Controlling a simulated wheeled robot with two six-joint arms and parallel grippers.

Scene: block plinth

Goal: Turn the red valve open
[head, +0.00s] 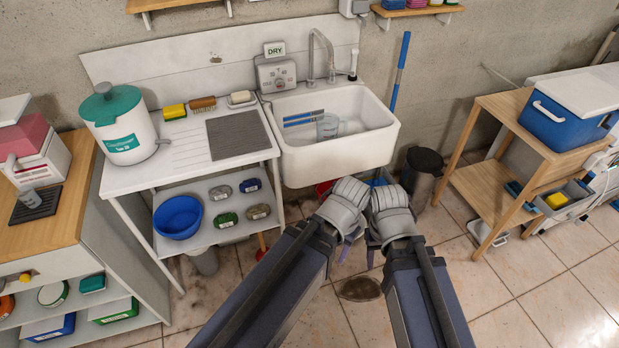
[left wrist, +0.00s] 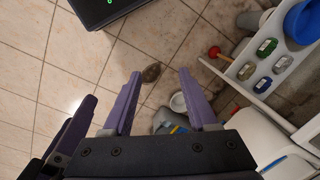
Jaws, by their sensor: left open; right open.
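I cannot make out a red valve in either view. A small red patch (head: 325,188) shows under the sink, partly hidden by my arms, and I cannot tell what it is. My left gripper (left wrist: 160,76) is open and empty in the left wrist view, its two purple fingers apart over the tiled floor. My right gripper (head: 370,250) is open in front of the sink, low near the floor, and mostly hidden behind its own wrist. Both wrists are close side by side in the head view.
A white sink (head: 340,150) with a tap stands behind my arms. A shelved counter (head: 180,165) is on the left, a dark bin (head: 422,170) and a wooden shelf (head: 490,180) on the right. A red plunger (left wrist: 214,52) stands under the counter. Tiled floor lies clear at front right.

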